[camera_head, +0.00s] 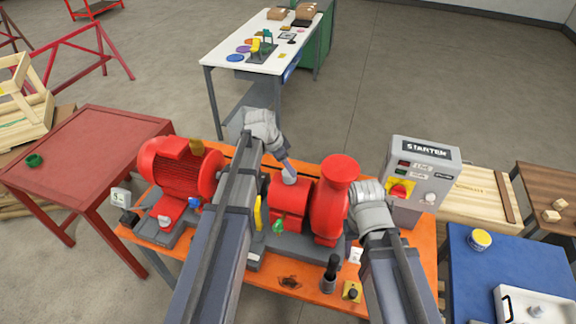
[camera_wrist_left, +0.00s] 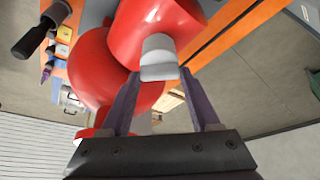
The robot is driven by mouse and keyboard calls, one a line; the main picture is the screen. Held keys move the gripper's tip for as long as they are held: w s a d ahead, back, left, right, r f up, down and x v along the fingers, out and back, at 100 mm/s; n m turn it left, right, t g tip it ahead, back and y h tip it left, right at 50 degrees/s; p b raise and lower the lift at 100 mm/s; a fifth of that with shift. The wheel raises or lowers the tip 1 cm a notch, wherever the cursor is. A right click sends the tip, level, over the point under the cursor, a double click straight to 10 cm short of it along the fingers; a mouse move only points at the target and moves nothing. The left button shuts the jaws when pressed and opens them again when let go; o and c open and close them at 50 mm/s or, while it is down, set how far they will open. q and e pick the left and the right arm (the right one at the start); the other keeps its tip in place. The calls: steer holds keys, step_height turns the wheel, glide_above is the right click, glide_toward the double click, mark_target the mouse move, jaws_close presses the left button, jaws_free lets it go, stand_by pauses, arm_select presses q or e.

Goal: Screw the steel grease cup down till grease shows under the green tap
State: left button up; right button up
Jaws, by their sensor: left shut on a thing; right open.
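The steel grease cup (camera_head: 289,177) is a small grey cylinder on top of the red bearing housing (camera_head: 289,204); it also shows in the left wrist view (camera_wrist_left: 158,57). The green tap (camera_head: 279,227) sits low on the near side of the housing. I cannot make out any grease under it. My right wrist is beside the red pump casing (camera_head: 335,205), on its right; its fingers are hidden.
A red motor (camera_head: 177,172) stands left on the orange skid (camera_head: 150,203). A grey starter box (camera_head: 420,172) stands at the right. A black-handled tool (camera_head: 330,275) stands at the skid's front. A red table (camera_head: 85,150) is at the left, a blue one (camera_head: 510,262) at the right.

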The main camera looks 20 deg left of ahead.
arm_select(q)
steer(key=m+g, duration=0.1)
steer(key=m, duration=0.2)
steer(key=m+g+h, duration=0.1)
steer(key=m, duration=0.2)
steer(key=shift+w+a, duration=0.1)
steer(key=shift+w, duration=0.1)
stand_by(0.4)
steer(key=o, duration=1.4)
steer(key=shift+c, duration=0.2)
steer(key=shift+r, duration=0.1)
steer(key=p+v, duration=0.7)
steer(key=shift+r, duration=0.3)
